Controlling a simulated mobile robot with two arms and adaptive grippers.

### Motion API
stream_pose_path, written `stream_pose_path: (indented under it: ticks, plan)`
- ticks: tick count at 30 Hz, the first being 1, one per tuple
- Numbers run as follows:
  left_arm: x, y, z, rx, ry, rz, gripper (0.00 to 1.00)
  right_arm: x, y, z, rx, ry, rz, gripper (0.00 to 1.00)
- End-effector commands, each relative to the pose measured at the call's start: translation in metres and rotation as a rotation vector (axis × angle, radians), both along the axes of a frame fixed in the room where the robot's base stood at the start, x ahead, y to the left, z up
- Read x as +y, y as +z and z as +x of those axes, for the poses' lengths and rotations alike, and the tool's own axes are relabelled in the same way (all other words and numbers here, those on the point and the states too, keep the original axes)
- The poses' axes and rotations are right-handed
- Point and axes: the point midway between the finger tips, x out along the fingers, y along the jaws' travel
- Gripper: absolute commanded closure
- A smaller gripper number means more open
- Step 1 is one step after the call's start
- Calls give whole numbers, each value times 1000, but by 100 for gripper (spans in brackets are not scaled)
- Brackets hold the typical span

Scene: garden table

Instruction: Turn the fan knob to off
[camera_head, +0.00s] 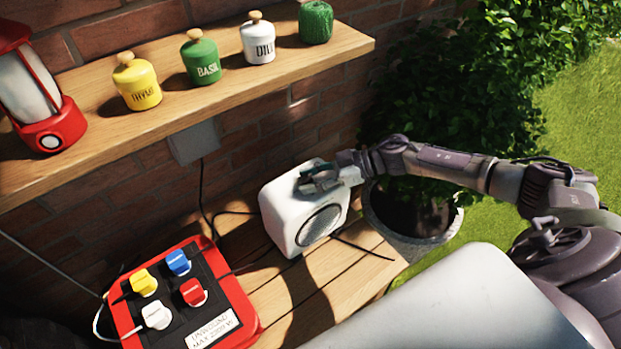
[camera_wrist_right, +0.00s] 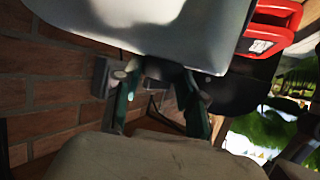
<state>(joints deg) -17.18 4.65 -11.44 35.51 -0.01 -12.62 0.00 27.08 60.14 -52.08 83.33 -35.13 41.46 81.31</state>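The white fan (camera_head: 278,222), a box with rounded corners and a round dark grille on its front, stands on the wooden bench below the shelf. My right gripper (camera_head: 314,182) reaches in from the right and is at the fan's top. In the right wrist view, its two green fingers (camera_wrist_right: 160,105) are spread apart beside the fan's pale surface (camera_wrist_right: 150,30). The gripper covers much of the fan's top, so I cannot make out the knob or its setting. I cannot tell whether the fingers touch anything. My left gripper is not in view.
A red power box (camera_head: 250,318) with yellow, blue, red and white plugs sits left of the fan. The shelf (camera_head: 200,115) above holds a red lantern (camera_head: 50,125), jars and green twine (camera_head: 315,22). A round planter (camera_head: 440,238) stands right of the fan. Dark cables cross the bench.

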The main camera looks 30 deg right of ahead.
Motion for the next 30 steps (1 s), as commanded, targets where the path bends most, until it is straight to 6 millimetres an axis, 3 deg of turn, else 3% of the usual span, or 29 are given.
stream_pose_path:
  ticks: [1,3,4,17,30]
  plan:
    - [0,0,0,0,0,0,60,0,0,0,0,0,0,82]
    - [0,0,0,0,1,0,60,0,0,0,0,0,0,94]
    - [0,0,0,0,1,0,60,0,0,0,0,1,0,95]
    - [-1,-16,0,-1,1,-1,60,-1,-3,3,-1,113,0,95]
    - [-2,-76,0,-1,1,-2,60,-1,-7,9,-5,499,1,95]
